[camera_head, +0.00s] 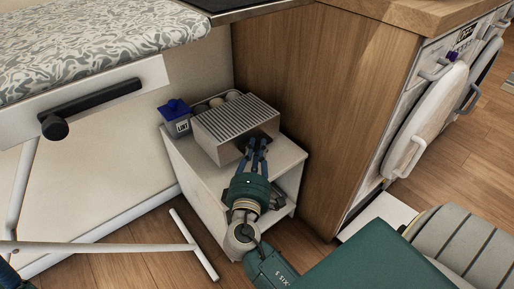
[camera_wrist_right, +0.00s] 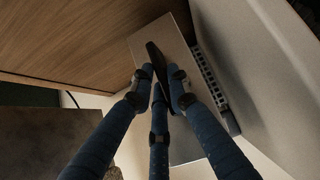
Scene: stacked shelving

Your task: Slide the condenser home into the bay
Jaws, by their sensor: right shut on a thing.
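A grey box with a ribbed top (camera_head: 236,117), which looks like the condenser, sits on top of a low white shelf unit (camera_head: 283,152). My right gripper (camera_head: 256,142) is at the front face of this box, its blue fingers closed there. In the right wrist view, the fingers of my right gripper (camera_wrist_right: 160,78) are shut on a dark handle-like part (camera_wrist_right: 155,54) in front of a flat greyish panel (camera_wrist_right: 180,38). The fingers hide part of the handle. I cannot make out the bay clearly. My left gripper is not in view.
A small box with a blue lid (camera_head: 178,118) stands left of the ribbed box, with round items behind. A wooden cabinet side (camera_head: 310,100) rises close on the right. A white metal frame (camera_head: 110,247) stands at the left.

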